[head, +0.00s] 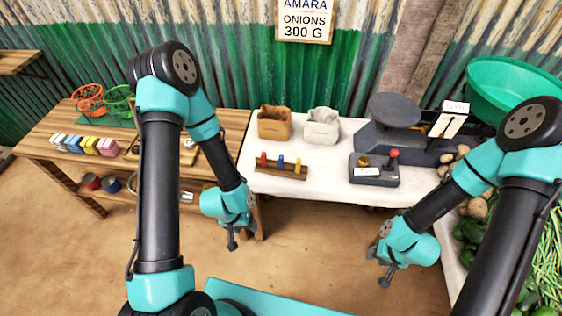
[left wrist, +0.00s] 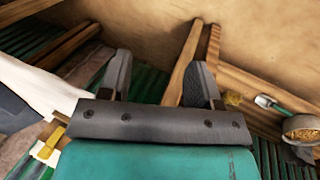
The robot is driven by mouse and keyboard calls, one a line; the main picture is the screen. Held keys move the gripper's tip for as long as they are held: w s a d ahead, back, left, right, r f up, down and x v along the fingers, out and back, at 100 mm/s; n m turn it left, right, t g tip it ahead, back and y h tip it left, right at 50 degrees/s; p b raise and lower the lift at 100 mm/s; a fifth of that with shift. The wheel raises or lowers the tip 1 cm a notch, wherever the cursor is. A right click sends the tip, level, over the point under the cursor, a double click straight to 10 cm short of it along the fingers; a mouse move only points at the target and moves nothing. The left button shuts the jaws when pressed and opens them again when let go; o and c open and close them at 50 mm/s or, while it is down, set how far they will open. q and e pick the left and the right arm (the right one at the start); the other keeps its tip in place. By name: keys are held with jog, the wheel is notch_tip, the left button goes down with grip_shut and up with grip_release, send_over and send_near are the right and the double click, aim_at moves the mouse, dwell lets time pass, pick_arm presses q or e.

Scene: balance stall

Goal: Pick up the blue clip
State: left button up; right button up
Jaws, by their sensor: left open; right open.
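The blue clip (head: 281,161) stands upright in a small wooden rack (head: 268,167) on the white table. A red clip (head: 263,158) is to its left and a yellow clip (head: 297,165) to its right. My left gripper (head: 233,240) hangs in front of the tables, nearer to me than the rack and to its left. In the left wrist view its fingers (left wrist: 159,85) are apart with nothing between them. My right gripper (head: 385,278) is open, low and to the right, well away from the rack. The blue clip cannot be made out in the left wrist view.
Behind the rack stand a brown bag (head: 274,124) and a white bag (head: 321,127). The wooden table (head: 50,143) on the left holds colored blocks and baskets. The white surface around the rack is clear.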

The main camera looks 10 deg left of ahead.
pick_arm(q)
jog(key=shift+w, duration=0.1)
notch_tip(320, 180, up, 26)
jog(key=m+y, duration=0.4)
jog(key=m, duration=1.6)
send_over(280, 156)
jog(key=shift+r+g, duration=0.15)
jog(key=shift+g, duration=0.25)
notch_tip(280, 156, down, 12)
jog(key=shift+f, duration=0.2)
jog(key=shift+f, duration=0.1)
